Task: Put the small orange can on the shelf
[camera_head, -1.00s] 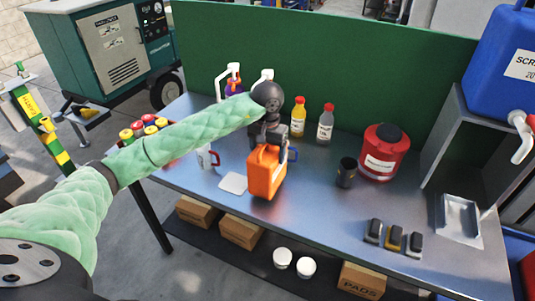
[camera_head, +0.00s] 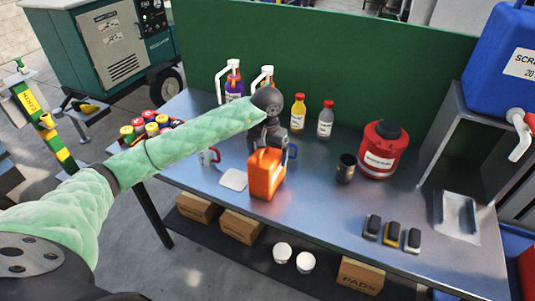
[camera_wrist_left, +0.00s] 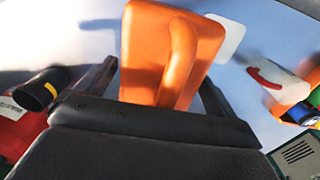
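The small orange can (camera_head: 266,174) is upright over the bench, near its front left part. My left gripper (camera_head: 262,143) reaches it from behind and above. In the left wrist view the can's body and top handle (camera_wrist_left: 180,60) fill the gap between the two dark fingers (camera_wrist_left: 157,88), one on each side. The fingers appear shut on the can's body; the contact itself is partly hidden. Whether its base touches the bench top is hard to tell. The lower shelf (camera_head: 305,283) shows under the bench. My right gripper is not in view.
A white pad (camera_head: 233,180) and a red-handled mug (camera_head: 208,157) are left of the can. A dark cup (camera_head: 346,168) and a red container (camera_head: 381,150) stand to the right. Cartons (camera_head: 240,226) and white tubs (camera_head: 282,252) sit on the lower shelf.

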